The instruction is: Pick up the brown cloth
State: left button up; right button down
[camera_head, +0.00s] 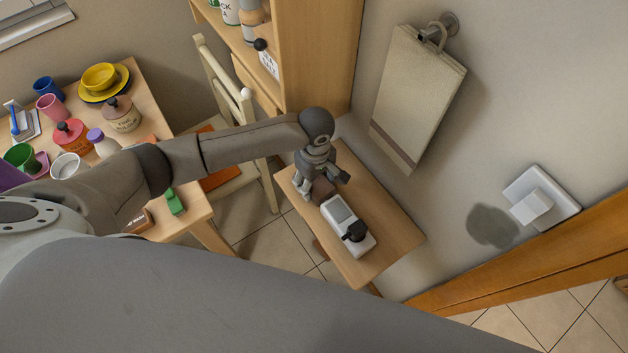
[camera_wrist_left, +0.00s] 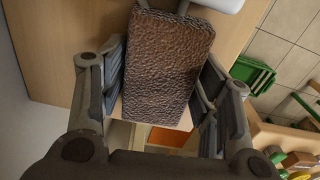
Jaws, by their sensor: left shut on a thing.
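The brown cloth (camera_head: 322,191) is a small brown piece at the small wooden table (camera_head: 385,222), beside a white device with a dark knob. In the left wrist view the cloth (camera_wrist_left: 168,65) is a rectangular, rough-textured brown piece between my fingers. My left gripper (camera_head: 322,183) reaches down over the table and is shut on the cloth; the gripper also shows in the wrist view (camera_wrist_left: 160,90). I cannot tell whether the cloth still touches the table. My right gripper is not in view.
The white device (camera_head: 343,220) lies close to the gripper. A wooden shelf unit (camera_head: 318,50) and a pale chair (camera_head: 240,120) stand behind. A table with several dishes (camera_head: 100,84) is at the left.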

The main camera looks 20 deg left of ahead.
aim_at(315, 181)
pick_arm(q)
jog(key=shift+c, duration=0.7)
jog(key=shift+r, duration=0.55)
notch_tip(315, 181, up, 2)
jog(key=shift+r, duration=0.1)
jog(key=s+r+b, duration=0.1)
jog(key=s+r, duration=0.8)
jog(key=s, duration=0.5)
jog(key=shift+r, duration=0.4)
